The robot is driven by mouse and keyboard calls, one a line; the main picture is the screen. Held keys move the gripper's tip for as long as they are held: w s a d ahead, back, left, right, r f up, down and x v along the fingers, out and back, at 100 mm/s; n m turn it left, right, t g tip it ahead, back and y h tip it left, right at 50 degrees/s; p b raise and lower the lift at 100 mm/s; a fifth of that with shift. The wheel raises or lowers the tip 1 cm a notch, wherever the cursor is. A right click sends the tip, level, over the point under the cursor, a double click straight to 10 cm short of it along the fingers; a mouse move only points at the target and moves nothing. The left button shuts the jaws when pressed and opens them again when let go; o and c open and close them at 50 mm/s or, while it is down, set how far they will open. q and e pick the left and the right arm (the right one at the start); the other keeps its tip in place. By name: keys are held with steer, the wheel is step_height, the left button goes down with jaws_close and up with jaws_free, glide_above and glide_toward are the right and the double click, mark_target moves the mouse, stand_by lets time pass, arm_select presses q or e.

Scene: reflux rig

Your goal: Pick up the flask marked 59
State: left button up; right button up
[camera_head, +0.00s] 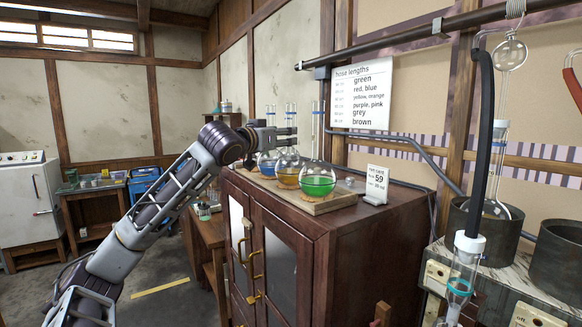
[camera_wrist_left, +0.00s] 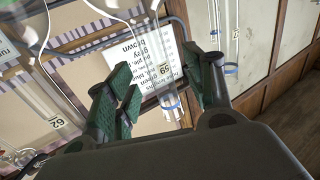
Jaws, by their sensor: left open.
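In the left wrist view a clear glass neck with the label 59 (camera_wrist_left: 160,72) and a blue ring lies between the fingers of my left gripper (camera_wrist_left: 160,95). The fingers are open, on either side of the neck, and do not look closed on it. In the head view my left gripper (camera_head: 288,133) is level with the flask necks, overlapping the neck of the middle, orange-filled flask (camera_head: 287,177). The green-filled flask (camera_head: 317,183) stands right of it, the blue-filled one (camera_head: 266,165) left. Their numbers are not readable in the head view. My right gripper is not in view.
The flasks stand on a wooden board (camera_head: 335,201) on the dark cabinet (camera_head: 385,225). A run card reading 59 (camera_head: 376,184) stands to the right. Another neck, labelled 62 (camera_wrist_left: 57,122), is near the fingers. A grey pipe and wall sign are behind.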

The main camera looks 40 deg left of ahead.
mark_target(291, 136)
arm_select(q)
steer(key=shift+w, duration=0.3)
steer(key=shift+w+a+p, duration=0.1)
steer(key=shift+w+p, duration=0.45)
steer(key=shift+w, duration=0.35)
steer(key=shift+w+p, duration=0.25)
steer(key=shift+p, duration=0.15)
steer(key=shift+w+a+p, duration=0.15)
steer(key=shift+w+p, duration=0.55)
steer(key=shift+w, duration=0.4)
steer(key=shift+f, duration=0.15)
steer(key=c, duration=1.1)
jaws_close()
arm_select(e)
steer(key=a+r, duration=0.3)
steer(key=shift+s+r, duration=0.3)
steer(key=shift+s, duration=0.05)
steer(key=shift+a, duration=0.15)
